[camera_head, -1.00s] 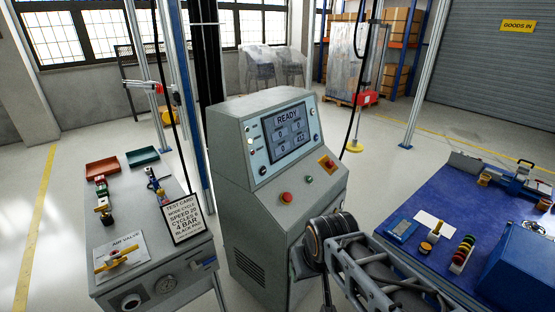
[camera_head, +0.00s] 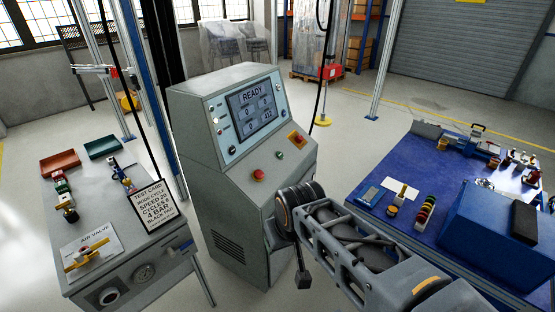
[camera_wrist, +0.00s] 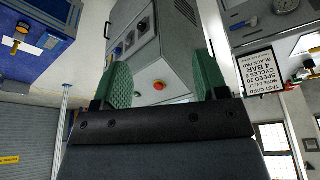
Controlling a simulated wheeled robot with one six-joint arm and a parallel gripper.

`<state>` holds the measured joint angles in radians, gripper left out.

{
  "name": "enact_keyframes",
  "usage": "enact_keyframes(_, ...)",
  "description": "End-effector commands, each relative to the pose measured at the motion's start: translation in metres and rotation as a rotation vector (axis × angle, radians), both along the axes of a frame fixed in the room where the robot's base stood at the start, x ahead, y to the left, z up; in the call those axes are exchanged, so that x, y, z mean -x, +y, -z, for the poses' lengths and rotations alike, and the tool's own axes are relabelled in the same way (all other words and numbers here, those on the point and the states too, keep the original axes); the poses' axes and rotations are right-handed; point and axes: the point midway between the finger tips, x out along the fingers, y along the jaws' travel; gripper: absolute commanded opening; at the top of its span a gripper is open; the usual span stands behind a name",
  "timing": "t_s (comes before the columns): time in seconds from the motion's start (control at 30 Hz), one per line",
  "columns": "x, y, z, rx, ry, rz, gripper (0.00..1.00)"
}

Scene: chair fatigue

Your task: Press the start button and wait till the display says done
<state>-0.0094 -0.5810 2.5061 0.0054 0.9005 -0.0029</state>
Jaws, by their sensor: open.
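The grey console (camera_head: 225,190) stands in the middle of the head view. Its display (camera_head: 258,112) reads READY above smaller number fields. On its sloped panel are a red mushroom button (camera_head: 258,175), a small green button (camera_head: 279,155) and a red switch on yellow (camera_head: 297,139). No start label is legible. In the wrist view, which is upside down, my gripper (camera_wrist: 163,80) is open and empty, its green fingers apart. The red button (camera_wrist: 158,86) shows between them, beyond the fingertips. The display is hidden there. In the head view my arm lies in front of the console.
A grey bench at left (camera_head: 95,200) holds an air valve plate (camera_head: 85,252), trays and a test card (camera_head: 153,209). A blue bench at right (camera_head: 365,240) carries small tools and a blue box (camera_head: 500,230). Floor shows between console and blue bench.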

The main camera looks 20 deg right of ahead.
Motion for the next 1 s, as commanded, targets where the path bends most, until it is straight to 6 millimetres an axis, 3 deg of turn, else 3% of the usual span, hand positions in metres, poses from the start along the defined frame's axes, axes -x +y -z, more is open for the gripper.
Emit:
enact_keyframes(0.47, 0.0000, 0.0000, 0.0000, 0.000, 0.000, 0.000, 0.67)
enact_keyframes(1.0, 0.0000, 0.0000, 0.0000, 0.000, 0.000, 0.000, 0.15)
